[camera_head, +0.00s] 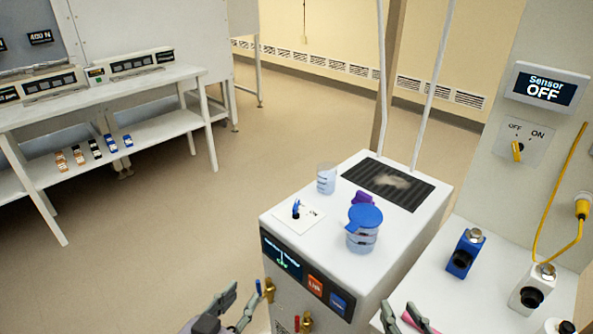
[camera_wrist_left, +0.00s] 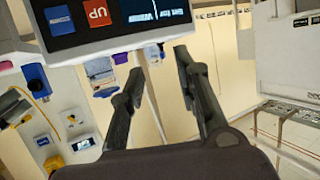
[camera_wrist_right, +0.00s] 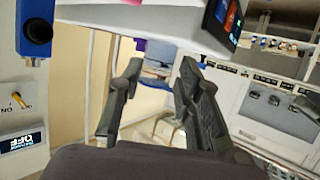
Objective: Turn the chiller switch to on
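The chiller appears to be the white box (camera_head: 330,215) with a dark front display, an orange-red UP button and a blue button. A small switch with a blue lever (camera_head: 296,209) stands on a white plate on its top, at the left. The plate's lettering and the green display text are too small to read surely. My left gripper (camera_head: 236,312) is open and empty, low in front of the chiller, below the switch and apart from it. It also shows open in the left wrist view (camera_wrist_left: 158,64). My right gripper (camera_wrist_right: 160,64) is open and empty, at the chiller's front right.
A blue-lidded jar (camera_head: 364,238), a clear beaker (camera_head: 326,178) and a purple item stand on the chiller. A panel has a yellow switch (camera_head: 517,152) under a sensor display reading OFF. A side table (camera_head: 470,305) holds blue and white devices. Brass valves stick out from the chiller's front.

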